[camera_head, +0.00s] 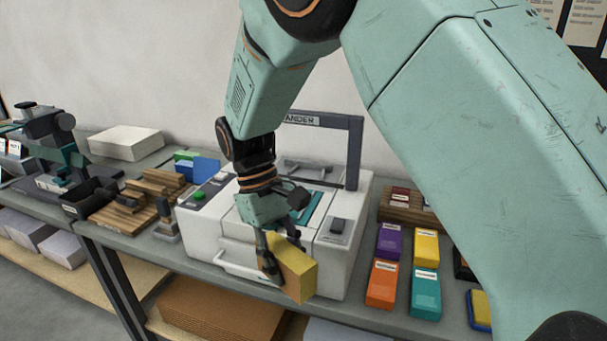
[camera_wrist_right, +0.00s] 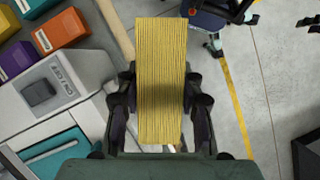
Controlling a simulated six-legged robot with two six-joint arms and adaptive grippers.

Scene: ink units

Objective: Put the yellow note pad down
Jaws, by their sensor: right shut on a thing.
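The yellow note pad (camera_head: 298,270) is a thick block with a yellow top and a tan side. My right gripper (camera_head: 271,258) is shut on it and holds it up in front of the white machine, tilted. In the right wrist view the pad (camera_wrist_right: 161,80) stands between the two fingers of the gripper (camera_wrist_right: 160,95), its striped page edges facing the camera. The floor shows beyond it there. My left gripper is not in view.
The white machine (camera_head: 217,222) stands on the grey table (camera_head: 390,322). Several coloured boxes, among them a teal one (camera_head: 425,292) and an orange one (camera_head: 382,284), stand to its right. Wooden blocks (camera_head: 122,212) lie to its left. Brown stacked sheets (camera_head: 215,310) lie on the lower shelf.

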